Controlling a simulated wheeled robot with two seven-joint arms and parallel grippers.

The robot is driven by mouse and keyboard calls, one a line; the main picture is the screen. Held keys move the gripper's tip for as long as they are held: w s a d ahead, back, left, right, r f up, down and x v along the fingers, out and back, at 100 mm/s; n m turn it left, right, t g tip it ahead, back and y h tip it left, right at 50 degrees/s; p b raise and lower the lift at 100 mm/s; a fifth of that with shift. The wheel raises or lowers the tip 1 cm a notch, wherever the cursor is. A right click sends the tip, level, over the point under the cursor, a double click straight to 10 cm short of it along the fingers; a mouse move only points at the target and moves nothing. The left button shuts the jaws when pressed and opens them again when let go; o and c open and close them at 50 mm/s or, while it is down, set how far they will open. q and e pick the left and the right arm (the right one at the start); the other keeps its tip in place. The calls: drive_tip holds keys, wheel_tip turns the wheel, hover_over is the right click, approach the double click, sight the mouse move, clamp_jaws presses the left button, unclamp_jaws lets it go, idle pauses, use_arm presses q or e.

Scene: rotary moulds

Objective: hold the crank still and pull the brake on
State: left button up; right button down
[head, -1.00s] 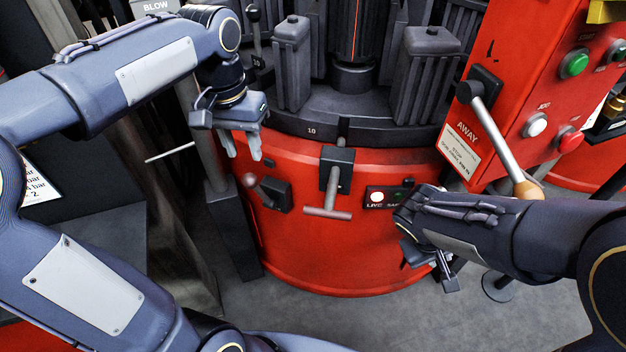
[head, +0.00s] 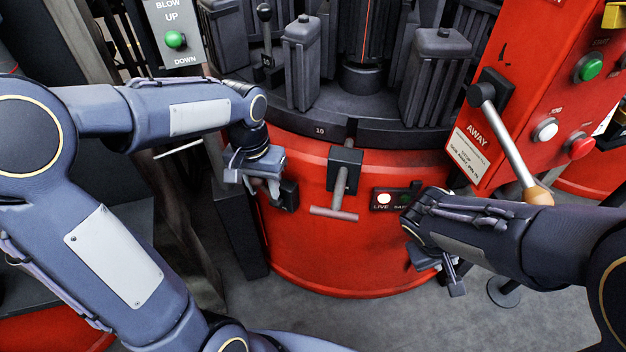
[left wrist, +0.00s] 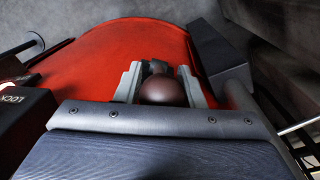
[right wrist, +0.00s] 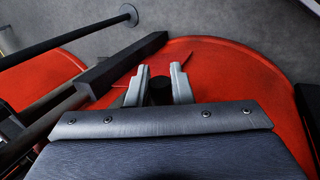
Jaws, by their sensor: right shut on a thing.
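My left gripper (head: 264,188) is at the left front of the red drum, by a small black bracket (head: 289,195). In the left wrist view a dark round knob (left wrist: 163,91) of the brake lever lies between its open fingers; I cannot tell whether they touch it. My right gripper (head: 440,270) is low at the right front of the drum. In the right wrist view its fingers are shut on a dark round handle (right wrist: 161,90), apparently the crank's. My gripper and forearm hide the crank in the head view.
A lever with a wooden grip (head: 538,196) hangs from the red cabinet (head: 519,110) above my right forearm. Dark moulds (head: 436,75) stand on the drum.

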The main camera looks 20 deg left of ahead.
use_arm(q)
clamp_jaws()
drive_tip(key=s+f+t+h, duration=0.1)
drive_tip(key=s+f+t, duration=0.3)
drive_tip(key=t, duration=0.3)
drive_tip(key=shift+s+a+f, duration=0.2)
drive_tip(key=shift+s+a, duration=0.05)
drive_tip(key=shift+s, duration=0.5)
drive_tip(key=shift+s+f+t, duration=0.1)
drive_tip(key=shift+t, duration=0.2)
